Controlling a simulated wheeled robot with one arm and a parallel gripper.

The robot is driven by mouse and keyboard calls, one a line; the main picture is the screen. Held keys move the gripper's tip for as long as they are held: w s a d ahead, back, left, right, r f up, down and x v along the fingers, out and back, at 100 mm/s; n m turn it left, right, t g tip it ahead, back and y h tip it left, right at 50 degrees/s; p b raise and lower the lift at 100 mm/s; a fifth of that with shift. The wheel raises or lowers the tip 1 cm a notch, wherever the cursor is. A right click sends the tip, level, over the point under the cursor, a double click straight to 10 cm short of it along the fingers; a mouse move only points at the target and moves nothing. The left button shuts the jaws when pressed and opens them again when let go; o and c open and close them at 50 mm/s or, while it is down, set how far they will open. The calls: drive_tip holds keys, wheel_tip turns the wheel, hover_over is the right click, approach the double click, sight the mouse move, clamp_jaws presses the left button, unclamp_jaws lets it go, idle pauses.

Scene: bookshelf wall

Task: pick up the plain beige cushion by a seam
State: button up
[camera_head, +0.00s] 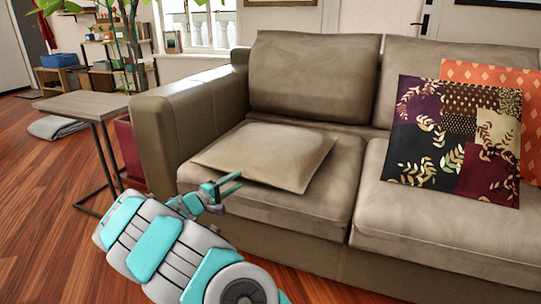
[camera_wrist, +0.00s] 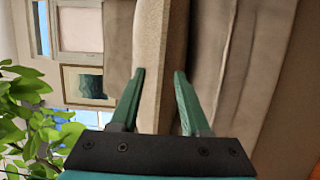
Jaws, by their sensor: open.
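The plain beige cushion (camera_head: 268,152) lies flat on the left seat of the sofa, one corner toward the seat's front edge. My gripper (camera_head: 232,182) is at the cushion's near left edge, low over the front of the seat. In the wrist view, which is turned sideways, the cushion (camera_wrist: 154,55) shows as a narrow textured beige strip. My gripper (camera_wrist: 160,72) is open there, with one finger on each side of the strip's line. The cushion's edge lies between the fingers; I cannot tell whether either touches it.
The grey-brown sofa (camera_head: 310,80) has a raised left arm (camera_head: 190,105). A patterned cushion (camera_head: 455,140) and an orange cushion (camera_head: 490,75) lean on its right seat. A side table (camera_head: 85,104) stands at the left. Wooden floor (camera_head: 45,200) is clear at the lower left.

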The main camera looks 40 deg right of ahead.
sight(244, 175)
drive_tip(key=d, duration=0.4)
drive_tip(key=shift+w+d, duration=0.15)
drive_tip(key=shift+w, duration=0.1)
clamp_jaws()
idle(1.2)
